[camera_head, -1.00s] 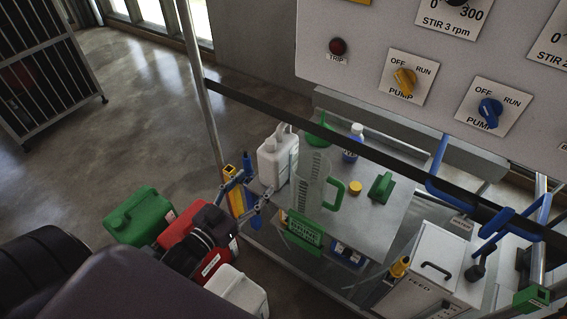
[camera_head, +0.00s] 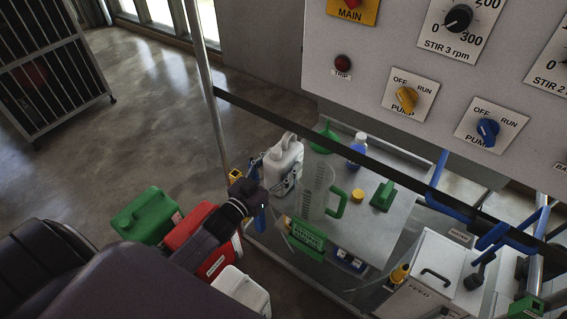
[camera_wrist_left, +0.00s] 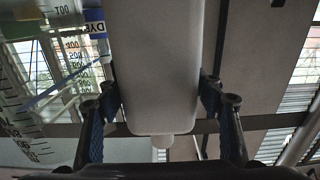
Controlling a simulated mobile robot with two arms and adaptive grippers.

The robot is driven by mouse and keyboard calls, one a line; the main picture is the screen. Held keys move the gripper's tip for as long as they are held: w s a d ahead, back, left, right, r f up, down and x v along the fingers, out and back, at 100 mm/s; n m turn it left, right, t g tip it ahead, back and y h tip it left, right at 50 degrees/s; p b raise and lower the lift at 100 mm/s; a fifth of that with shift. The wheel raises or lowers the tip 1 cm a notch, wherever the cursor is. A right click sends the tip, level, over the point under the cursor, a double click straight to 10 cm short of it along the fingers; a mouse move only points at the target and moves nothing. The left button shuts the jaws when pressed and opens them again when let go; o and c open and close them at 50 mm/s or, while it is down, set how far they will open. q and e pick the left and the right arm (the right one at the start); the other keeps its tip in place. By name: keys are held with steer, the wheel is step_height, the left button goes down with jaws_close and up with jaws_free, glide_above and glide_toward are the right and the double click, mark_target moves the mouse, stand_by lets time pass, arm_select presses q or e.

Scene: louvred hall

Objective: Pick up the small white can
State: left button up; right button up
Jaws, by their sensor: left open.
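A small white can (camera_head: 282,168) with a handle stands on the grey bench, left of a clear jug (camera_head: 315,185) with a green handle. My left gripper (camera_head: 280,180) reaches it from the lower left. In the left wrist view the white can (camera_wrist_left: 156,70) fills the space between the two blue fingers, which are open, one on each side (camera_wrist_left: 158,103). Small gaps seem to show, but I cannot tell contact surely. Another white can (camera_head: 243,291) is at the lower left, beside a red can (camera_head: 217,250) and a green can (camera_head: 147,215). My right gripper is not in view.
A dark rail (camera_head: 330,150) crosses above the bench. A green sign (camera_head: 308,234), yellow cap (camera_head: 357,195), blue-labelled bottle (camera_head: 357,149) and green block (camera_head: 383,195) are near the jug. A control panel (camera_head: 360,60) hangs behind.

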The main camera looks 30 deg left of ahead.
arm_select(q)
steer(key=shift+w+d+f, duration=0.1)
steer(key=shift+w+d, duration=0.05)
steer(key=shift+w, duration=0.65)
steer(key=shift+s, duration=0.1)
jaws_close()
steer(key=shift+r, duration=0.2)
